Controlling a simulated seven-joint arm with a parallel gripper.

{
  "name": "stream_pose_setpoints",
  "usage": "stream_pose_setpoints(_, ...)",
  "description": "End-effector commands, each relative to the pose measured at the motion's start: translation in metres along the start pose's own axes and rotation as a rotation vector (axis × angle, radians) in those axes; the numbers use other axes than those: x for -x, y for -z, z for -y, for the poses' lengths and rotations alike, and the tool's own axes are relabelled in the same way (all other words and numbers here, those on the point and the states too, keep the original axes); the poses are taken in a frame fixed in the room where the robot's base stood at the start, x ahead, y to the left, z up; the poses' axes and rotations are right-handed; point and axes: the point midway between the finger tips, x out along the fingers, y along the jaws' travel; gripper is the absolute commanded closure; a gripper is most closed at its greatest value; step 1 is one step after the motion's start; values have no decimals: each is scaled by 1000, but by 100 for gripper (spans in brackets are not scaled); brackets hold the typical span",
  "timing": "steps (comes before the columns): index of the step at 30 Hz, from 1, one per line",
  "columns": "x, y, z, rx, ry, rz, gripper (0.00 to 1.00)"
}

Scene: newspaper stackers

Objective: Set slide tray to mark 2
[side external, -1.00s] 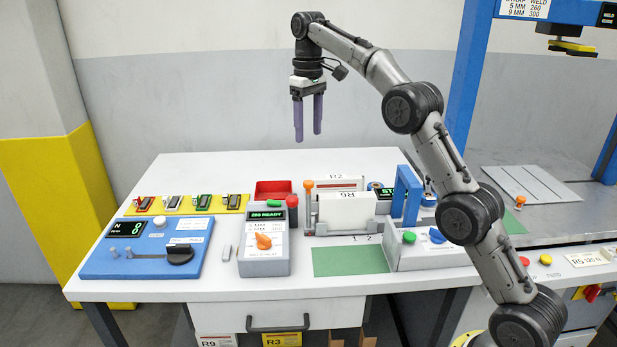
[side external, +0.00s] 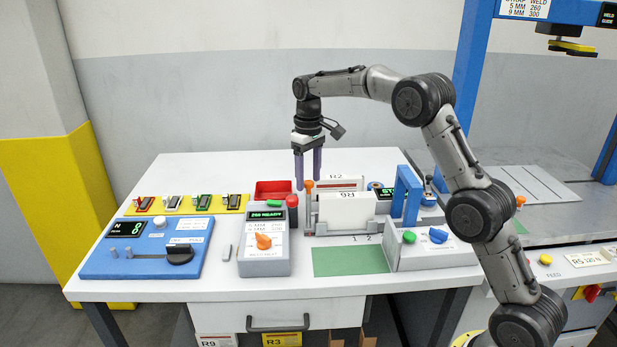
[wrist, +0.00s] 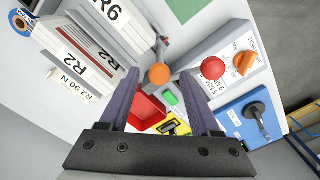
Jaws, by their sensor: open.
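An orange ball knob (side external: 308,184) tops a post at the tray's left end. The marks 1 and 2 (side external: 361,240) are printed in front of the tray; its exact setting cannot be told. My gripper (side external: 308,186) points down, open and empty, close around or just above the knob. In the wrist view the orange knob (wrist: 160,74) shows between the fingertips (wrist: 158,72); contact cannot be told.
A red-topped post (side external: 292,201) and a dial box (side external: 264,245) stand close left. A red bin (side external: 273,187) is behind. A blue arch (side external: 407,196) stands right. A green mat (side external: 350,262) lies in front. The back left tabletop is clear.

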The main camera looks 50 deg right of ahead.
Motion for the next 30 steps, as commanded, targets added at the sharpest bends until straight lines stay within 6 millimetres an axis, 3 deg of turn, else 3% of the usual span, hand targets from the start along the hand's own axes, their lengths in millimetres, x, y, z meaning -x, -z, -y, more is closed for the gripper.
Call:
stream_pose_setpoints(10, -4, 0, 0, 0, 0, 0, 36)
stream_pose_setpoints(21, -4, 0, 0, 0, 0, 0, 100)
stream_pose_setpoints(30, -4, 0, 0, 0, 1, 0, 100)
